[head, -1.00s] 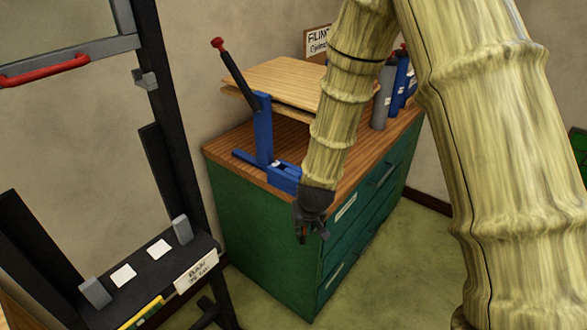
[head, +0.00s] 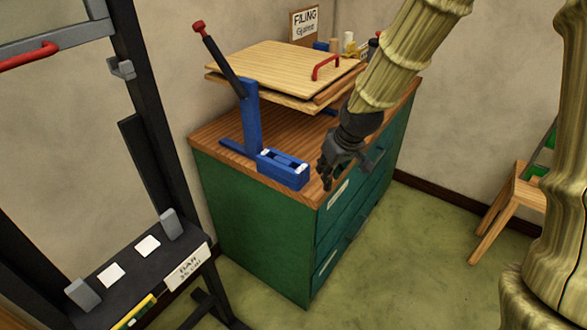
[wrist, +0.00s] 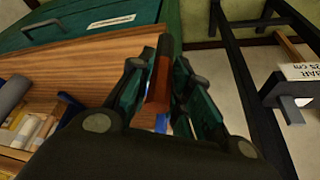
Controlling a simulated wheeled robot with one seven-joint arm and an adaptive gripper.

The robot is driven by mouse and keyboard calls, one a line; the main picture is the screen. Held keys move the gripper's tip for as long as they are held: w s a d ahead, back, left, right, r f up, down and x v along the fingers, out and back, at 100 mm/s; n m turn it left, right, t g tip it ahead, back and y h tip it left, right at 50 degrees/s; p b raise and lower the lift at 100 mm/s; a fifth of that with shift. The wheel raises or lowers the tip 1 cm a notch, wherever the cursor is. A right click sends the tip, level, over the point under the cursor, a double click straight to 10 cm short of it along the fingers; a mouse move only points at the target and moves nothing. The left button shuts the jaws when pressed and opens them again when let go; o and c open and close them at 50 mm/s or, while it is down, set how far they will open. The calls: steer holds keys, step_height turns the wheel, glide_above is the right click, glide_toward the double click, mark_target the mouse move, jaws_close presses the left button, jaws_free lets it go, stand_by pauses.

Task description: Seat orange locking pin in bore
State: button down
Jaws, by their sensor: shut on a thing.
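My gripper (head: 330,180) is in front of the cabinet's near top corner, to the right of the blue fixture's block. In the wrist view my gripper (wrist: 163,95) is shut on the orange locking pin (wrist: 159,80), which lies lengthwise between the fingers and looks brownish-orange. I cannot make out the pin in the head view. The blue fixture (head: 252,120) stands on the wooden top, with a slotted block (head: 284,169) at its foot and a dark lever with a red knob (head: 198,27). I cannot tell which opening is the bore.
The green cabinet (head: 250,235) has a wooden top, with a board with a red handle (head: 328,66) raised over it. A black frame with a ledge (head: 130,275) stands at left. A wooden stool (head: 512,195) is at right. Green floor between is clear.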

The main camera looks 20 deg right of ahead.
steer(key=shift+w+a+f+p, duration=0.85)
steer(key=shift+w+p, duration=0.1)
steer(key=shift+w, duration=1.55)
steer(key=shift+w+a+f+p, duration=0.85)
steer(key=shift+w+p, duration=0.15)
steer(key=shift+w, duration=1.45)
steer(key=shift+w+a+f+p, duration=0.85)
steer(key=shift+w+p, duration=0.1)
steer(key=shift+w, duration=1.55)
steer(key=shift+f, duration=0.1)
steer(key=c, duration=1.3)
jaws_free()
steer(key=shift+b+v, duration=1.35)
steer(key=shift+v, duration=4.75)
